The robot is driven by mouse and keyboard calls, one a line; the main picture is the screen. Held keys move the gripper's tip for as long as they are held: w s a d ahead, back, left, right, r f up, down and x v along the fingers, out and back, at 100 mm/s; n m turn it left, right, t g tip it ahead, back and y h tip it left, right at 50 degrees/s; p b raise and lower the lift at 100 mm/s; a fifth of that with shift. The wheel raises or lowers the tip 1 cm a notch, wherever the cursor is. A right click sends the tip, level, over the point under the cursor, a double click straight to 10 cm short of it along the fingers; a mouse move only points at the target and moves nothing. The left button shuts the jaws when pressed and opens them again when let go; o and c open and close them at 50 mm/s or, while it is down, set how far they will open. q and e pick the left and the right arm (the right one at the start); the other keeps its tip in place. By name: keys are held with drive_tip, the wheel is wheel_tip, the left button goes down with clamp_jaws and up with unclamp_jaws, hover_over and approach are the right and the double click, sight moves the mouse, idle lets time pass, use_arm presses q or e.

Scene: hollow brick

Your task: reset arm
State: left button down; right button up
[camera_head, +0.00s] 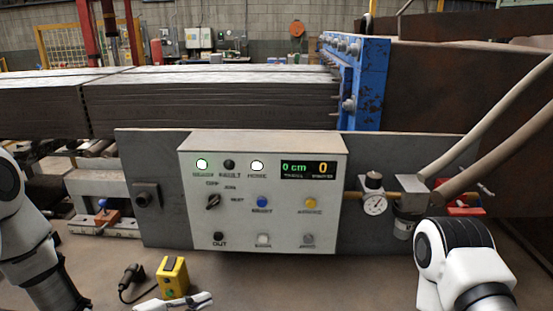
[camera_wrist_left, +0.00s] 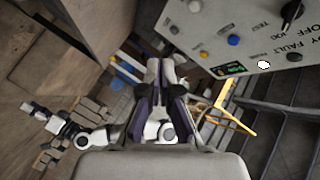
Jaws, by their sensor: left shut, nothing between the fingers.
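My left gripper (camera_head: 207,300) shows at the bottom edge of the head view, in front of the control box and apart from it. Its white and dark fingers also show in the left wrist view (camera_wrist_left: 158,72), shut with nothing between them. My left arm (camera_head: 38,250) comes in at the left. My right arm (camera_head: 465,258) is at the lower right of the head view, its gripper out of that frame. A white arm part (camera_wrist_left: 70,128) at the left of the wrist view has a small end that is too unclear to read.
The grey control box (camera_head: 263,195) has lit lamps, knobs, buttons and a "0 cm" display. A yellow box (camera_head: 172,277) with a black plug (camera_head: 131,275) lies on the bench at the left. A pressure gauge (camera_head: 375,204) and hoses are at the right. A blue flange (camera_head: 370,85) stands behind.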

use_arm(q)
drive_tip(key=s+f+n+g+y, duration=0.25)
drive_tip(key=s+f, duration=0.35)
drive_tip(key=f, duration=0.4)
drive_tip(key=s+f+n+g+y, duration=0.25)
drive_tip(key=s+f, duration=0.25)
drive_tip(key=f, duration=0.4)
drive_tip(key=s+a+f+n+g+y, duration=0.2)
drive_tip(key=s+a+f+n+y, duration=0.1)
drive_tip(key=s+n, duration=0.3)
drive_tip(key=s+a+f+n+g+y, duration=0.3)
drive_tip(key=s+a+n, duration=0.2)
drive_tip(key=n, duration=0.5)
drive_tip(key=s, duration=0.2)
drive_tip(key=shift+s+a+f+g, duration=0.2)
drive_tip(key=shift+s+a+g, duration=0.1)
drive_tip(key=shift+a, duration=0.05)
drive_tip(key=shift+w, duration=0.1)
